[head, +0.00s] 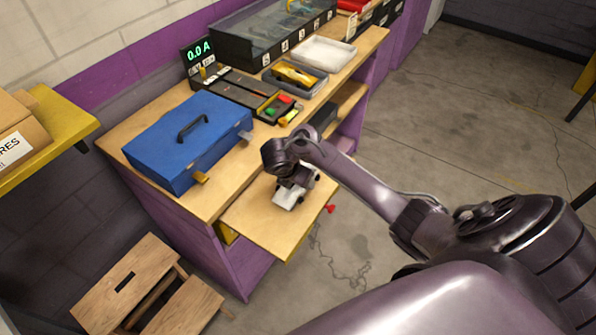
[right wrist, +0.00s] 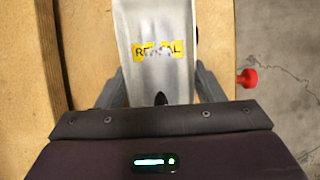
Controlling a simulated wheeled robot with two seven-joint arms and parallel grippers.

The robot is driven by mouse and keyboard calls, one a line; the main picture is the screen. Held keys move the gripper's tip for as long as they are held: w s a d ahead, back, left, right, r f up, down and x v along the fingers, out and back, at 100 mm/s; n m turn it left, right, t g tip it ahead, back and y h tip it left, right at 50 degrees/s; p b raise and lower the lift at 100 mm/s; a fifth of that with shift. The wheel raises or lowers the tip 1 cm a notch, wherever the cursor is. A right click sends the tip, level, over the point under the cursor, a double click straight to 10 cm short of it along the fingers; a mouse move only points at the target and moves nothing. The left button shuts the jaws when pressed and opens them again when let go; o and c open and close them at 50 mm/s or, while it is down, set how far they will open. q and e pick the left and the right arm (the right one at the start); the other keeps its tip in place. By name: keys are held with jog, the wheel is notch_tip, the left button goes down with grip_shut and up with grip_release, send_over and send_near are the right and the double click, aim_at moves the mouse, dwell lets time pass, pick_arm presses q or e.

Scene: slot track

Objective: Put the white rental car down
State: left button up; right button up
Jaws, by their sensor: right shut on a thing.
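The white rental car (head: 287,198) is at the pull-out wooden board (head: 252,221) on the front of the bench, partly hidden by my right gripper (head: 297,183). In the right wrist view the car (right wrist: 155,75) is a pale body with a yellow "RENTAL" label, its lettering worn. My right gripper (right wrist: 160,92) is shut on it, one finger on each side. I cannot tell whether the car touches the board or hangs just above it. My left gripper is not in view.
A blue toolbox (head: 190,140) stands on the bench left of my right arm. Behind it are a current display (head: 199,50), a controller with coloured buttons, and a tray with a yellow car (head: 295,75). A red knob (head: 330,208) sticks out beside the board. The board's front left is clear.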

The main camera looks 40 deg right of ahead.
jog(key=shift+f, duration=0.1)
jog(key=o, duration=1.1)
jog(key=shift+r, duration=0.25)
jog(key=shift+p+v, duration=1.85)
jog(key=shift+v, duration=4.1)
jog(key=shift+a+f, duration=0.1)
jog(key=shift+a, duration=0.05)
